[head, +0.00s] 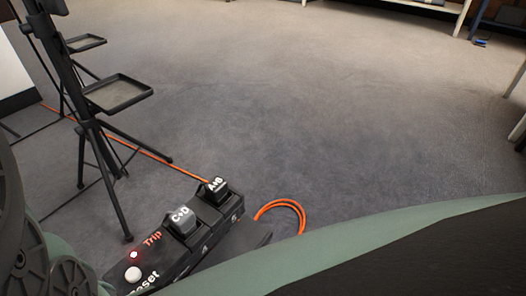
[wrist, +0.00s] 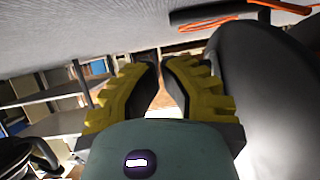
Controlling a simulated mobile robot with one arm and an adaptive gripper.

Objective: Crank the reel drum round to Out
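In the head view, a black panel unit (head: 225,228) sits low at centre left. It carries two grey blocks, marked C+D and A+B, a white Reset button (head: 133,273) and a lit red Trip lamp (head: 133,255). Its lower side is hidden behind my green body. I cannot make out a drum, a crank or an Out mark. My gripper (wrist: 160,66) shows in the wrist view with its yellow-green fingers brought together at the tips, and nothing shows between them. I cannot tell how far it is from the panel unit.
An orange cable (head: 282,203) loops on the floor beside the unit and another length runs back left. A black tripod stand with trays (head: 118,93) stands at the left. The grey carpet (head: 340,120) in the middle is clear. Furniture legs line the far right.

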